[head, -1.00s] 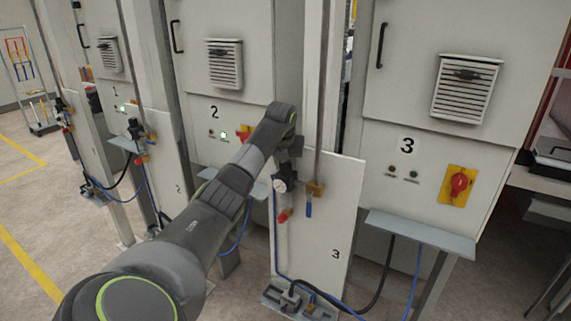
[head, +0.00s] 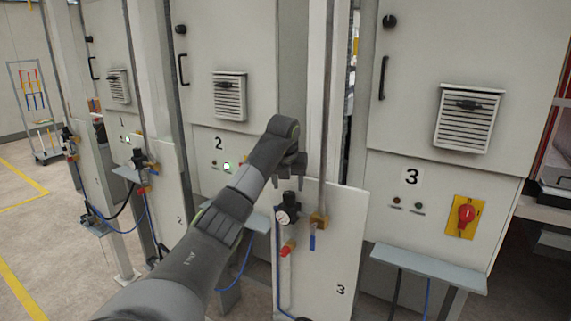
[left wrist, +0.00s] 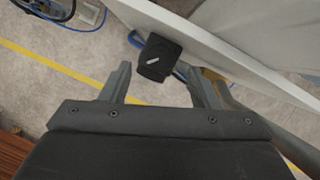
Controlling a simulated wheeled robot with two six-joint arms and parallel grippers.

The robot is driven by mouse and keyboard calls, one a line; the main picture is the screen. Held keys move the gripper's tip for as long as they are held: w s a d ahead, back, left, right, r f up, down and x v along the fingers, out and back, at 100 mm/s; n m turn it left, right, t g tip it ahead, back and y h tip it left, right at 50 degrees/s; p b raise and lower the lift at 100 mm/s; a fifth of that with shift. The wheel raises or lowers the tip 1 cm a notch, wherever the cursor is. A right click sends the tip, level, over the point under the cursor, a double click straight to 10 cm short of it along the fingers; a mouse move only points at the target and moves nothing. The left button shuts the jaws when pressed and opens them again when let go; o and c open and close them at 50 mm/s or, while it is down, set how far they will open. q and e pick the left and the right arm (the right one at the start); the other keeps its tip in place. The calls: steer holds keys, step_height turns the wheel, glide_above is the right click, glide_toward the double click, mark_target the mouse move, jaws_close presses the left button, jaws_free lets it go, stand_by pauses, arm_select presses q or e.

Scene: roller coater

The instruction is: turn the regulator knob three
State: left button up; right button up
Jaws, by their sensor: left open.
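Regulator three (head: 287,215) is mounted on the white panel marked 3, with a round gauge and a black knob (head: 288,198) on top. My left gripper (head: 290,174) is above this knob, pointing down, open and empty, with a small gap between them. In the left wrist view the knob (left wrist: 160,58) shows from above, with a short white mark on its top. It lies beyond and between the two spread fingers of my left gripper (left wrist: 158,72). My right gripper is not in view.
The white panel (head: 335,225) stands close beside the knob. A brass valve with a blue lever (head: 312,240) and a vertical pipe (head: 322,100) are just right. Cabinet 3 has a red switch (head: 466,214) and a grey shelf (head: 428,266). Open floor lies at left.

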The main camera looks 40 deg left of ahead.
arm_select(q)
steer(key=p+v, duration=0.5)
steer(key=v, duration=0.7)
steer(key=shift+r, duration=0.1)
